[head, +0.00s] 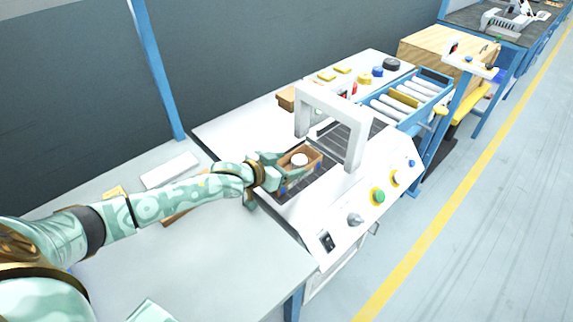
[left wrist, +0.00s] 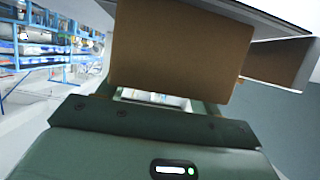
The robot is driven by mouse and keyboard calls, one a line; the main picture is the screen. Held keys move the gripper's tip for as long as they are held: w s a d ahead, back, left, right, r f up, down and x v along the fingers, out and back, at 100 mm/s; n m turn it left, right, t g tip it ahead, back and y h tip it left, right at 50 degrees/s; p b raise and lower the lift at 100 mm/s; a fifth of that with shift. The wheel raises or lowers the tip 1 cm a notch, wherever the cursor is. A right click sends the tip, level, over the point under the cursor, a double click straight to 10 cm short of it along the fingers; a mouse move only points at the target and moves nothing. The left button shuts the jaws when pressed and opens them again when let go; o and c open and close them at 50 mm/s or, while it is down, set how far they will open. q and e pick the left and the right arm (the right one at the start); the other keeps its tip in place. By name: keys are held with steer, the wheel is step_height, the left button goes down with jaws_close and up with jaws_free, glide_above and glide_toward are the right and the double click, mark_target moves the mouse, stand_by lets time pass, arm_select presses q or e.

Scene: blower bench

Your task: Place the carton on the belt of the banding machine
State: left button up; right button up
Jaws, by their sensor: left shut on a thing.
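The carton (head: 315,161) is a small open brown box with a round white item (head: 300,159) inside. It is at the near end of the banding machine (head: 283,222), over the dark belt (head: 313,183), in front of the white arch (head: 332,103). I cannot tell whether its bottom touches the belt. My left gripper (head: 281,174) is shut on the carton from its left side. In the left wrist view the carton's brown wall (left wrist: 180,48) fills the space ahead of the gripper. My right gripper is not in view.
A light table (head: 230,255) adjoins the machine on the left, with a white flat block (head: 170,170) on it. Beyond the arch are a blue-framed roller conveyor (head: 397,108) and a wooden crate (head: 440,50). Knobs and buttons (head: 378,196) line the machine's front.

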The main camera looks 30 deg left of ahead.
arm_select(q)
steer(key=o, duration=1)
steer(key=shift+f, duration=0.1)
steer(key=shift+s+a+r, duration=0.1)
steer(key=shift+s+r, duration=0.15)
steer(key=shift+r, duration=0.05)
steer(key=shift+p+v, duration=2.2)
steer(key=shift+v, duration=3.5)
